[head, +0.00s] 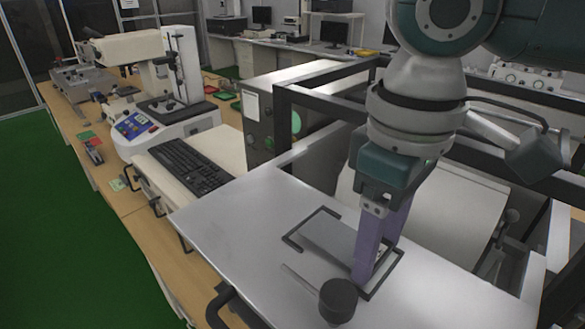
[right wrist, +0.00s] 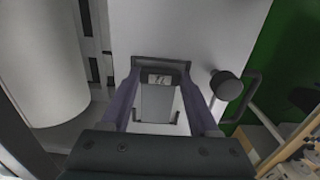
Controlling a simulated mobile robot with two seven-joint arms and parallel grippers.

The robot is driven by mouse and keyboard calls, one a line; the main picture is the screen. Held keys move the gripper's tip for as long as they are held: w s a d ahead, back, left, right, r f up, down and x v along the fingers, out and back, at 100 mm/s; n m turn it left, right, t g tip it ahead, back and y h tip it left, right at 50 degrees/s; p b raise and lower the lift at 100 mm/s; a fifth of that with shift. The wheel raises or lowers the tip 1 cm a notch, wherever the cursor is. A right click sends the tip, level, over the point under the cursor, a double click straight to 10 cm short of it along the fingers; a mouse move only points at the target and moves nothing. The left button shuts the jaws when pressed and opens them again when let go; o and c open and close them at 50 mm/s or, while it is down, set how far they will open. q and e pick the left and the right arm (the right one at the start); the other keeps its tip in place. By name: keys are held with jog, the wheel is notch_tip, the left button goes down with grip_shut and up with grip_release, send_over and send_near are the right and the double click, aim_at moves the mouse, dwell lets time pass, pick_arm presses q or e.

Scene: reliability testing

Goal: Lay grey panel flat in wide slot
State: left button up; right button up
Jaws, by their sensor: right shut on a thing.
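The grey panel (head: 332,240) is a flat rectangle on the bright metal tabletop, lying within the outline of a dark bracketed slot (head: 292,241). It appears roughly level; I cannot tell whether it rests fully on the surface. My right gripper (head: 373,266) points down at the panel's near right end, its purple fingers shut on it. In the right wrist view the panel (right wrist: 157,104) runs between the two fingers, with a dark slot bracket (right wrist: 160,61) past their tips. The fingers hide part of the panel's end. My left gripper is not in view.
A dark round knob (head: 338,300) with a thin rod stands on the tabletop (head: 235,215) close to the slot. A black frame (head: 330,107) rises behind the arm. A keyboard (head: 190,165) lies to the left. The tabletop left of the slot is clear.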

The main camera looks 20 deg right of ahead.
jog(key=shift+f, duration=0.2)
jog(key=o, duration=1.3)
jog(key=shift+o, duration=0.2)
jog(key=shift+r, duration=0.15)
jog(key=shift+r, duration=0.4)
notch_tip(320, 180, up, 12)
jog(key=b, duration=0.1)
jog(key=shift+r+b, duration=0.15)
jog(key=shift+b, duration=0.25)
